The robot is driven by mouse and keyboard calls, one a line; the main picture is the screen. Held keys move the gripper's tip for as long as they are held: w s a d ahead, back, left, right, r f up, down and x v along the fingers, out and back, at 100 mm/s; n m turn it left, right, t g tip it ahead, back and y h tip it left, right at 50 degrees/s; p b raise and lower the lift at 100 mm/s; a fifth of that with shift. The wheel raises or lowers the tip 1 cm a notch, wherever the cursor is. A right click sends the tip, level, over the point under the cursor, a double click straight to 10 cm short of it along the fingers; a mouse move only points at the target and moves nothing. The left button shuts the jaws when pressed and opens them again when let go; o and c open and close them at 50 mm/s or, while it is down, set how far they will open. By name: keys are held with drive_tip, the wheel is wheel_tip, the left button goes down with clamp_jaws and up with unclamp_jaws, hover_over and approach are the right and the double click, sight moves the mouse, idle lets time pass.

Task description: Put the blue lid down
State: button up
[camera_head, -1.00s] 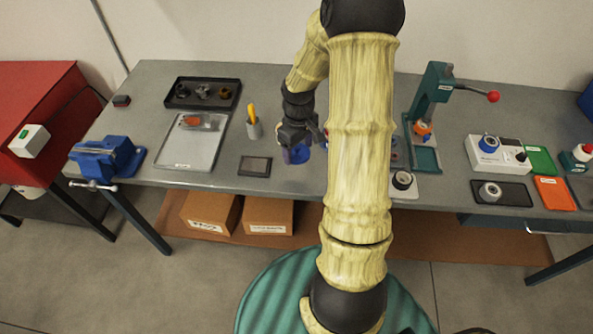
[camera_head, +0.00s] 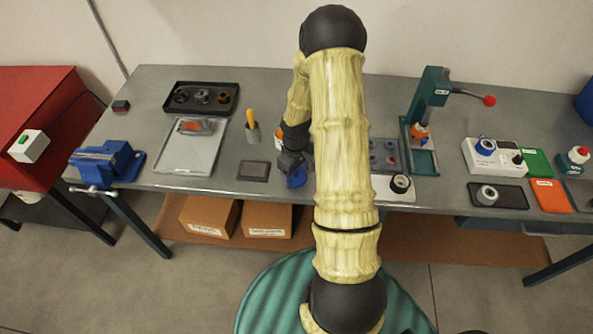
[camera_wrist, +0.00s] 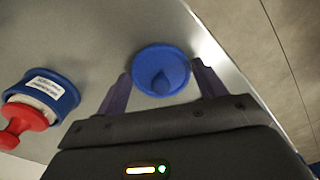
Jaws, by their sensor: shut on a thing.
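The blue lid (camera_head: 296,179) is a round disc near the front edge of the workbench, partly covered by my arm. In the wrist view the blue lid (camera_wrist: 162,68) sits between the two fingers, with a raised nub in its middle. My gripper (camera_head: 293,168) is shut on it, and the fingers also show in the wrist view (camera_wrist: 163,85). I cannot tell whether the lid touches the bench top or hangs just above it.
A blue-and-red labelled item (camera_wrist: 40,97) stands left of the lid in the wrist view. A white plate (camera_head: 380,187) is to the right. The bench's front edge is close.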

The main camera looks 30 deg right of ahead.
sight(297, 171)
drive_tip(key=shift+d+f, duration=0.1)
drive_tip(key=shift+f, duration=0.1)
drive_tip(key=o, duration=0.9)
drive_tip(key=shift+o, duration=0.2)
drive_tip(key=shift+r, duration=0.1)
wheel_tip(297, 171, up, 12)
drive_tip(key=b, duration=0.1)
idle(0.3)
drive_tip(key=s+a+r+m+t, duration=0.1)
drive_tip(key=s+a+r+m, duration=0.1)
drive_tip(key=s+a, duration=0.4)
drive_tip(key=s+a+r+m+t, duration=0.1)
drive_tip(key=s+a+r+m, duration=0.1)
drive_tip(key=s+a+r, duration=0.3)
drive_tip(key=s+a, duration=0.1)
drive_tip(key=a, duration=0.1)
drive_tip(key=shift+a+r+t, duration=0.25)
drive_tip(key=shift+a+t, duration=0.05)
drive_tip(key=shift+a, duration=0.1)
